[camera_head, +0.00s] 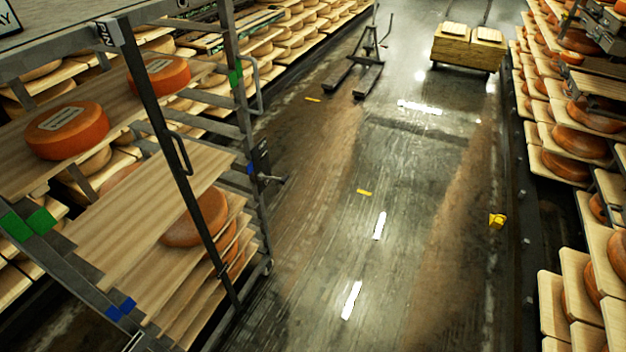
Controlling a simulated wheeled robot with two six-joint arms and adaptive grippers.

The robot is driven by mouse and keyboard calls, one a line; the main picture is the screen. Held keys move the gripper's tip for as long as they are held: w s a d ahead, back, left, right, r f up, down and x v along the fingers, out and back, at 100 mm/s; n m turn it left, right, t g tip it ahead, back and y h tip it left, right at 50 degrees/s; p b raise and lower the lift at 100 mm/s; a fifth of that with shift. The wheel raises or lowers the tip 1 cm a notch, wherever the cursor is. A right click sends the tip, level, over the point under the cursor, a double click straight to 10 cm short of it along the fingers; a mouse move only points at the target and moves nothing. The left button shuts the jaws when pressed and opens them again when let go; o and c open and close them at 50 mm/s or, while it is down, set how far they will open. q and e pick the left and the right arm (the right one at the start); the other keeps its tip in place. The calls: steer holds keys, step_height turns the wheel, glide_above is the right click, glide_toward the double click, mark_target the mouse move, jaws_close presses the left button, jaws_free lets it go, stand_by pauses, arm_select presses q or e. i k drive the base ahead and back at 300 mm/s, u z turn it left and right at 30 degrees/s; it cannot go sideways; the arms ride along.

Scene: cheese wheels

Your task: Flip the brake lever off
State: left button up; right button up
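A dark fitting with a short lever (271,178) sticks out to the right from the post of a metal rack (245,130) on the left. It looks like the brake lever, but it is small and I cannot tell which position it is in. The rack holds wooden shelves with orange cheese wheels, among them a labelled wheel (66,131) and another labelled wheel (160,74). Neither of my grippers is in view, and nothing is touching the lever.
The wet aisle floor (400,270) is open to the right of the rack. A yellow object (497,220) lies near the right-hand shelves of cheese (580,142). A dark pallet truck (356,78) and a wooden crate (467,54) stand farther up the aisle.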

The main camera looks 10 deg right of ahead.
mark_target(283, 180)
steer(key=z, duration=0.35)
steer(key=i, duration=1)
steer(key=u, duration=0.05)
